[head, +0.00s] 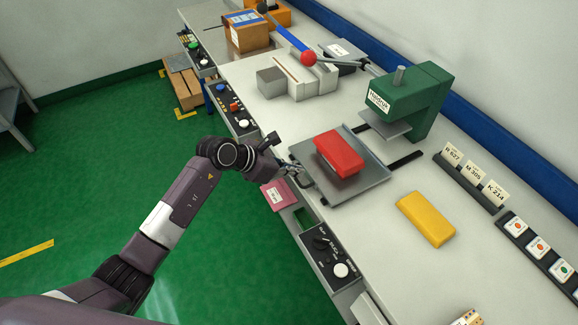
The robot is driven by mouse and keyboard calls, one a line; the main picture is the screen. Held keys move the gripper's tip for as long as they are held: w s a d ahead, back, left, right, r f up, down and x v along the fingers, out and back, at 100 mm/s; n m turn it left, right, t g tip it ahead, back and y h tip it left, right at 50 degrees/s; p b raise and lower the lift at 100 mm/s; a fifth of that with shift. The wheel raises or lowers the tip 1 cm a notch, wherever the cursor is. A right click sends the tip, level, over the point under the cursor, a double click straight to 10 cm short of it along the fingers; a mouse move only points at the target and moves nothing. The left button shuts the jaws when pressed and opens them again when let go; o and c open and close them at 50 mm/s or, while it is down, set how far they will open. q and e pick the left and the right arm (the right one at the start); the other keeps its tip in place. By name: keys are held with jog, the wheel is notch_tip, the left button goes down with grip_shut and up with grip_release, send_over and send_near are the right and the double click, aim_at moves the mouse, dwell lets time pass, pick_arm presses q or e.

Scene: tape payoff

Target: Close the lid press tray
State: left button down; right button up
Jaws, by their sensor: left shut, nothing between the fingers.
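The lid press (426,100) is a green machine with a labelled front and a grey plate under its head. Its grey tray (372,186) is out in front of it, with dark rails showing between the two. A red block (338,152) lies on the tray. My left gripper (292,171) is at the tray's front left edge, by the dark handle (304,180). It is shut and empty. Whether it touches the handle is too small to tell. My right gripper is out of view.
A yellow block (427,219) lies on the bench right of the tray. A card holder (470,182) stands behind it. A grey device with a red-knobbed blue lever (309,58) stands at the back left. A control panel (330,254) is on the bench front.

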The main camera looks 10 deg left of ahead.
aim_at(336, 147)
pick_arm(q)
jog(key=w+d+b, duration=0.2)
jog(key=d+b, duration=0.1)
jog(key=w+d+b, duration=0.3)
jog(key=d, duration=0.1)
jog(key=w+d+b, duration=0.3)
jog(key=d, duration=0.1)
jog(key=shift+w+d+f, duration=0.15)
jog(key=shift+d+f, duration=0.05)
jog(key=shift+f, duration=0.05)
jog(key=shift+w+d+r+b, duration=0.1)
jog(key=shift+w+d+b, duration=0.2)
jog(key=shift+d, duration=0.1)
jog(key=shift+r, duration=0.25)
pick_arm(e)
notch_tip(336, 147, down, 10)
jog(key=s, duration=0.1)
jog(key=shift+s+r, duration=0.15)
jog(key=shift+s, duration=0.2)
pick_arm(q)
jog(key=shift+d+r, duration=0.1)
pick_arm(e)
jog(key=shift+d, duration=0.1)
